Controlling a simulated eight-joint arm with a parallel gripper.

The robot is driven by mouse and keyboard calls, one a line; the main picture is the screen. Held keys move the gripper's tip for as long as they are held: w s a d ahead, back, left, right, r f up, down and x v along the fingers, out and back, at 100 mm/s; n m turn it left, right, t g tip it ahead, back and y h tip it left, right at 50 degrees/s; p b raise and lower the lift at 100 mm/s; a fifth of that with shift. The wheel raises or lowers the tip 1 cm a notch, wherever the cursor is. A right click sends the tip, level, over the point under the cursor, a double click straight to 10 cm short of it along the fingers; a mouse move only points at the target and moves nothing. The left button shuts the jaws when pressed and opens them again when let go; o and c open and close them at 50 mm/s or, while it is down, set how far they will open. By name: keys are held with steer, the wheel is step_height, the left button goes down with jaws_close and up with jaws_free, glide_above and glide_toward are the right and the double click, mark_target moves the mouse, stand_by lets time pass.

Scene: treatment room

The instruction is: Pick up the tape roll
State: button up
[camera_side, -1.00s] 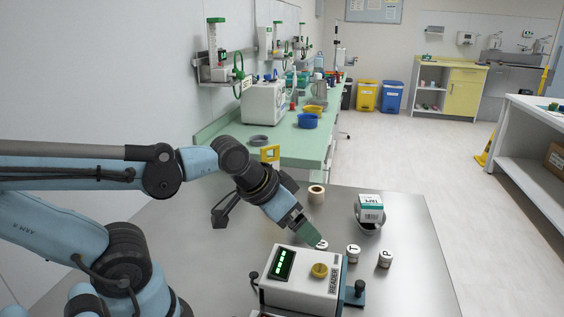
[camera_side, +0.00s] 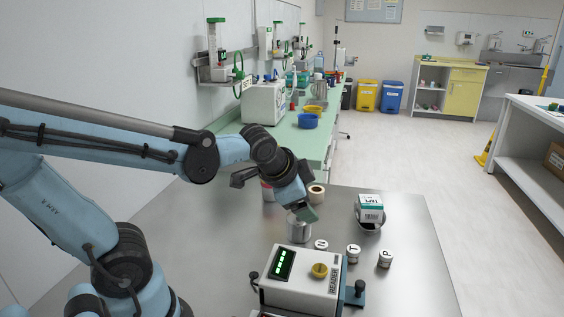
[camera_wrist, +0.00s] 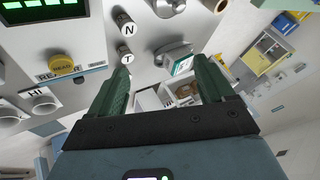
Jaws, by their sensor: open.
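The tape roll (camera_side: 316,194) is a beige ring with a dark centre, standing on the metal table in the side view. In the wrist view the tape roll (camera_wrist: 217,5) seems to be the tan shape cut off by the top edge. My gripper (camera_side: 307,213) is above the table, nearer the side camera than the roll and a little left of it. Its green fingers point down, above a silver cup (camera_side: 298,231). In the wrist view my gripper (camera_wrist: 162,66) has its two green fingers spread with nothing held between them.
A white reader device (camera_side: 300,283) stands at the front. Small lettered vials (camera_side: 353,254) stand to its right. A red-and-white container (camera_side: 267,191) is left. The table's right part is clear.

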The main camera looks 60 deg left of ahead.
mark_target(316, 190)
steer(key=w+a+f+m+t+y, duration=0.1)
steer(key=w+a+f+m+y, duration=0.25)
steer(key=w+a+m, duration=0.55)
steer(key=w+a+f+m+y, duration=0.3)
steer(key=w+a+m+y, duration=0.3)
steer(key=m, duration=0.5)
steer(key=shift+h, duration=0.55)
steer(key=f, duration=0.4)
steer(key=w+f, duration=0.1)
steer(key=f, duration=0.1)
steer(key=shift+a+f, duration=0.25)
steer(key=shift+x, duration=2.45)
steer(key=c, duration=1)
steer(key=shift+c, duration=0.2)
steer(key=shift+r, duration=0.1)
